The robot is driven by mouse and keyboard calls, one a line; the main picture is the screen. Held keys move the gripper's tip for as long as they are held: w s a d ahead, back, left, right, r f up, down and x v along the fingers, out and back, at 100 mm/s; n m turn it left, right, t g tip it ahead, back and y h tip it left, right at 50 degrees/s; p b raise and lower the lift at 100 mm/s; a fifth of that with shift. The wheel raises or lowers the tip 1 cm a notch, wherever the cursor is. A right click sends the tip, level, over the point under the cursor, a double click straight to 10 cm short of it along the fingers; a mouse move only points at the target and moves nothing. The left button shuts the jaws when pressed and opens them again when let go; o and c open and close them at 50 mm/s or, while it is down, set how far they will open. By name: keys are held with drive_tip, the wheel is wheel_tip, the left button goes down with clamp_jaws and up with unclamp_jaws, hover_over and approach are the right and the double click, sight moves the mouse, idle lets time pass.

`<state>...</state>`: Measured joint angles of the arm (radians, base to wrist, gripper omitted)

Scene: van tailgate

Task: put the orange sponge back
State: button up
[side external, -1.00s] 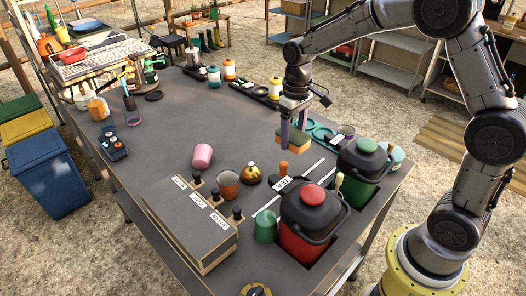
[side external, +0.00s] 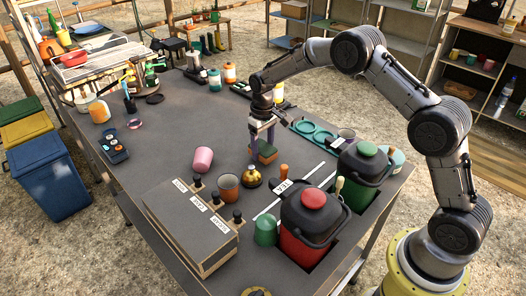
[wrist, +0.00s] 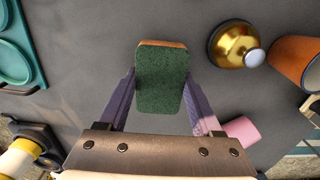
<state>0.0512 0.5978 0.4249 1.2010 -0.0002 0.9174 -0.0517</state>
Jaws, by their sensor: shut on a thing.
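The orange sponge (side external: 264,151) has a green scouring face, which fills the middle of the wrist view (wrist: 163,80), with a thin orange edge at its top. My gripper (side external: 262,143) is shut on the sponge, with the purple fingers on its two sides. In the side view the sponge is low over or touching the grey tabletop; I cannot tell which. It is just behind the gold dome-shaped bell (side external: 252,177).
A brown cup (side external: 228,186) and a pink cup (side external: 202,158) stand or lie to the left. A teal tray with round recesses (side external: 313,133) is at the right.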

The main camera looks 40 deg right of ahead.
sight(263, 147)
drive_tip(key=shift+f, duration=0.75)
drive_tip(key=o, duration=1.2)
drive_tip(key=shift+f, duration=0.15)
wheel_tip(263, 147, up, 13)
drive_tip(key=shift+f, duration=0.2)
